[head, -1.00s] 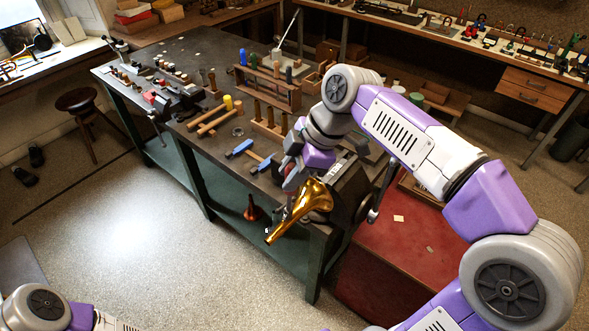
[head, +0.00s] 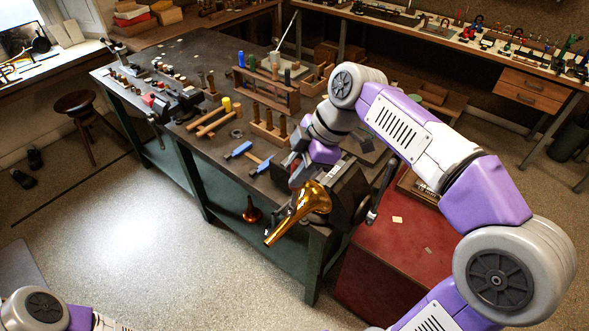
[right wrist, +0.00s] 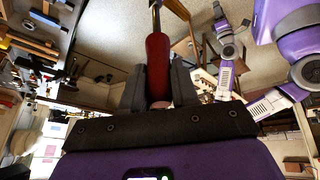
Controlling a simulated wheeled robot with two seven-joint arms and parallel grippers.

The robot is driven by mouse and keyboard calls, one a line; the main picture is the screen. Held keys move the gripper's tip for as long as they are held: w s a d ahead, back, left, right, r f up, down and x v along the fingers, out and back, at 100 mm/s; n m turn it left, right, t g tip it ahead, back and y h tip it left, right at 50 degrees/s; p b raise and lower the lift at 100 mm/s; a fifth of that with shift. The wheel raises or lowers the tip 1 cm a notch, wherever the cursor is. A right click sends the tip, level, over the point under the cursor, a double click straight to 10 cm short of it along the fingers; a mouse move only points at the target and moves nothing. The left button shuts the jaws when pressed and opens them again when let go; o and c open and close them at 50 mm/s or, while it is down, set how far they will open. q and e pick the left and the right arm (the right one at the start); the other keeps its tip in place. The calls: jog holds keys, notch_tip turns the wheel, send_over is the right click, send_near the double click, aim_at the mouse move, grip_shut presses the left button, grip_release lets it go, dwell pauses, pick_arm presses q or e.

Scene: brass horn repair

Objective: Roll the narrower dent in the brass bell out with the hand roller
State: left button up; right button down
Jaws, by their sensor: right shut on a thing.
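The brass bell (head: 312,199) is at the near right corner of the workbench, its wide end up and its narrow tube slanting down to the left past the bench edge. I cannot make out dents at this size. My right gripper (head: 296,180) is right beside the bell's wide end; I cannot tell if they touch. In the right wrist view it is shut on the red handle of a tool, seemingly the hand roller (right wrist: 157,62). A metal shaft runs up from the handle; its working end is out of view. My left gripper is out of view.
The workbench (head: 186,61) carries a dark vise (head: 180,103), a wooden tool rack (head: 268,88) and blue-headed hammers (head: 238,150) left of the gripper. A dark block-like fixture stands behind the bell. A red cabinet (head: 390,265) is at right.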

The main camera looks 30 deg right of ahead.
jog(key=shift+f, duration=0.15)
jog(key=shift+s+a, duration=0.2)
jog(key=shift+a, duration=0.25)
jog(key=shift+s+a, duration=0.1)
jog(key=shift+a, duration=0.05)
jog(key=shift+s+a+r, duration=0.15)
jog(key=shift+a+r, duration=0.15)
jog(key=shift+a, duration=0.15)
jog(key=shift+r, duration=0.1)
